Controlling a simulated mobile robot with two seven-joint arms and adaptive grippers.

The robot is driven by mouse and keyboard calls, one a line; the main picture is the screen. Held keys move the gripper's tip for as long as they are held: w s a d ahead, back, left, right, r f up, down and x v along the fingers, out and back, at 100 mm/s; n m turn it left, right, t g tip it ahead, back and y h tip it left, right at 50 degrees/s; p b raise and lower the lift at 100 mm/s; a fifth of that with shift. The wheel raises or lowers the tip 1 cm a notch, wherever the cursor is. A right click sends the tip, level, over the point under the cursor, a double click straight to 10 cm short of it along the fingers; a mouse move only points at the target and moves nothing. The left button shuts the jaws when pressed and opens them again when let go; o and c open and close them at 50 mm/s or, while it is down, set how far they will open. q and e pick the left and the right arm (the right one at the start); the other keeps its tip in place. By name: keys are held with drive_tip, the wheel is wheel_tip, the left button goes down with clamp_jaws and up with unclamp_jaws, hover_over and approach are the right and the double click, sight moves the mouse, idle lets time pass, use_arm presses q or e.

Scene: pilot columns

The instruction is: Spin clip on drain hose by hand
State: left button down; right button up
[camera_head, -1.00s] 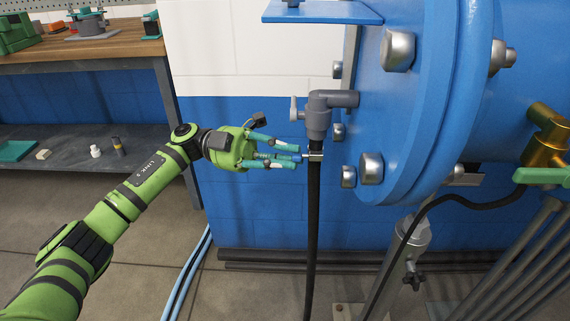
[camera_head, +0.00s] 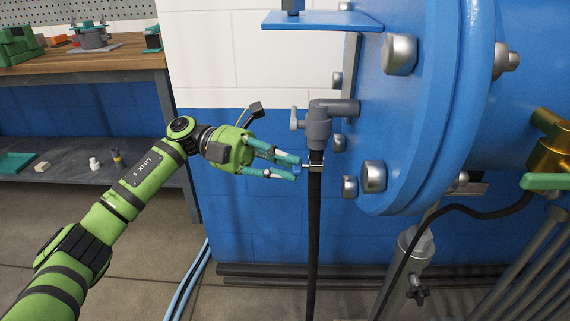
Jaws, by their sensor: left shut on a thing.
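The black drain hose (camera_head: 314,235) hangs straight down from a grey elbow valve (camera_head: 318,125) on the blue vessel. A metal clip (camera_head: 316,166) sits around the hose top, just under the valve. A small blue piece of the clip (camera_head: 297,168) sticks out to the left. My left gripper (camera_head: 298,166) comes in from the left, with its teal fingertips at this blue piece, shut on it. The fingers partly hide the piece. My right gripper is not in view.
The big blue flange (camera_head: 440,110) with large bolts stands close at the right of the hose. A blue bracket plate (camera_head: 322,20) juts out above. A workbench (camera_head: 90,58) stands at the left. The floor left of the hose is clear apart from light blue hoses (camera_head: 188,285).

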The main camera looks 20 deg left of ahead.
use_arm(q)
drive_tip(key=c, duration=1.2)
unclamp_jaws()
drive_tip(key=a, duration=0.4)
drive_tip(key=w+a, duration=0.1)
drive_tip(key=a, duration=0.7)
drive_tip(key=shift+w+r, duration=0.15)
drive_tip(key=shift+d, duration=0.1)
